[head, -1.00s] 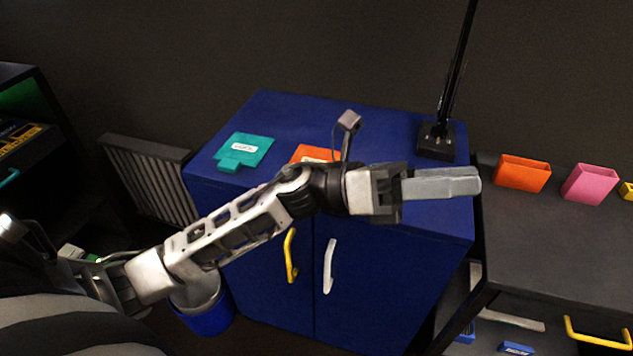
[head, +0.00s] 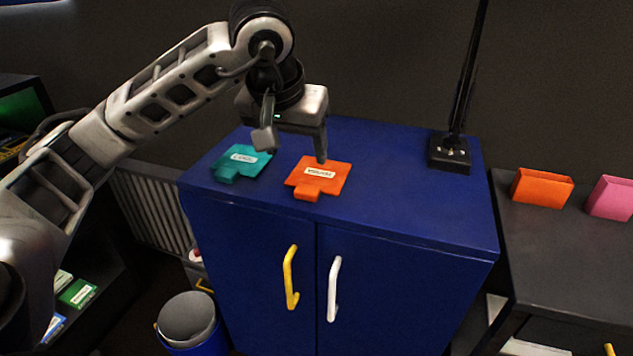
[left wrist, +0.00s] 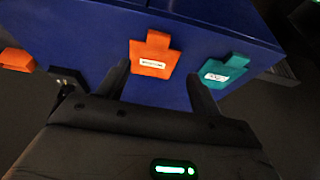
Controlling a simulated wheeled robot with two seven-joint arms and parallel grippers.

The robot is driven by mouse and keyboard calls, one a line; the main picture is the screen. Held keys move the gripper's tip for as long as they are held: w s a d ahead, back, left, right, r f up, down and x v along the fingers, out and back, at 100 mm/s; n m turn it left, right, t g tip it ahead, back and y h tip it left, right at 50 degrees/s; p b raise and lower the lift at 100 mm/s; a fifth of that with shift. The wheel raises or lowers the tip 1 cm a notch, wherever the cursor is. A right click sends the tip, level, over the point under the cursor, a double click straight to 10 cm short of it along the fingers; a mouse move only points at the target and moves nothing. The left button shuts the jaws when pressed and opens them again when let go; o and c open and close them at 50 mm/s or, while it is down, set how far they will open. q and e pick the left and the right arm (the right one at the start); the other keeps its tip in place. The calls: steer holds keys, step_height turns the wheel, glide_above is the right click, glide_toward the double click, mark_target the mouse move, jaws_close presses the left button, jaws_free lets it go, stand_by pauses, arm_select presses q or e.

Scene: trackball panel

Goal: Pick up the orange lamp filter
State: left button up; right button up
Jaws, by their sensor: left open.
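The orange lamp filter (head: 319,179) lies flat on top of the blue cabinet, with a white label and a small tab toward the front edge. It also shows in the left wrist view (left wrist: 153,54), ahead of the fingertips. My left gripper (head: 321,158) points down just above the far edge of the filter in the head view. In the left wrist view its two fingers (left wrist: 158,78) are spread apart with nothing between them. Whether a finger touches the filter cannot be told. My right gripper is not in view.
A teal filter (head: 243,161) lies left of the orange one on the blue cabinet (head: 400,205). A black lamp base (head: 449,153) stands at the cabinet's right rear. Orange (head: 541,188) and pink (head: 611,198) holders stand on the dark right-hand table. The cabinet top's right half is mostly clear.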

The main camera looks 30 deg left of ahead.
arm_select(q)
glide_above(308, 188)
steer(key=s, duration=0.3)
steer(key=f, duration=0.4)
steer(key=shift+w+d+f, duration=0.1)
steer(key=shift+w+f, duration=0.15)
steer(key=shift+d+x, duration=0.15)
steer(key=shift+x, duration=1.15)
steer(key=shift+d+x, duration=0.1)
steer(key=shift+x, duration=1.2)
steer(key=c, duration=1)
